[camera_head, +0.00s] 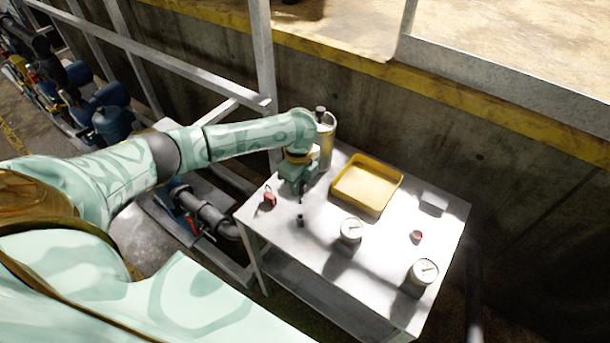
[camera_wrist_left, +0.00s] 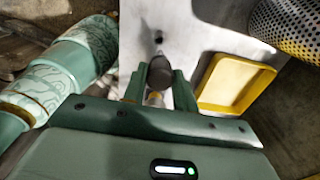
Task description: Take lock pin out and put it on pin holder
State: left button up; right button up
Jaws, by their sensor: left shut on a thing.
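My left gripper (camera_head: 299,192) points down over the left part of the white table, left of the yellow tray. In the left wrist view its two green fingers (camera_wrist_left: 158,84) are shut on a grey-brown, round-ended piece, seemingly the lock pin (camera_wrist_left: 159,70). Its lower part is hidden by the gripper in the head view. A small dark upright piece (camera_head: 300,220) stands on the table just in front of the gripper, possibly the pin holder. I cannot tell whether the held piece touches the table. My right gripper is not in view.
The yellow tray (camera_head: 395,178) lies right of the gripper. A red padlock-like item (camera_head: 269,199) sits at the left edge. Two round gauges (camera_head: 351,231) (camera_head: 423,271), a small red piece (camera_head: 416,237) and a pale block (camera_head: 433,203) stand further right. A metal cylinder (camera_head: 327,145) stands behind the gripper.

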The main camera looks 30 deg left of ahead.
pick_arm(q)
jog(key=shift+s, duration=0.15)
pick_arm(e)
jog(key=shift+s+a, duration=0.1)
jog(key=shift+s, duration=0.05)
